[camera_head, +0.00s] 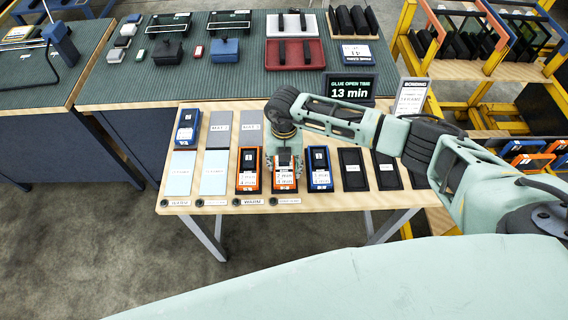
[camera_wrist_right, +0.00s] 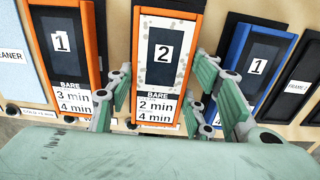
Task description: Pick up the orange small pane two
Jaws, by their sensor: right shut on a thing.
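The orange small pane two (camera_head: 286,180) lies on the wooden table, between another orange pane and a blue pane. In the right wrist view it (camera_wrist_right: 162,55) shows a "2" label, a speckled face and a "BARE 2 min 4 min" tag. My right gripper (camera_head: 284,155) comes down over it from above. In the right wrist view the fingers (camera_wrist_right: 160,98) stand on either side of the pane, shut on it. My left gripper is not in view.
An orange pane marked 1 (camera_head: 248,170) and a blue pane marked 1 (camera_head: 319,168) lie close on either side. Black frames (camera_head: 352,170) lie to the right. A "GLUE OPEN TIME 13 min" sign (camera_head: 351,88) stands behind. A yellow rack (camera_head: 470,75) is at right.

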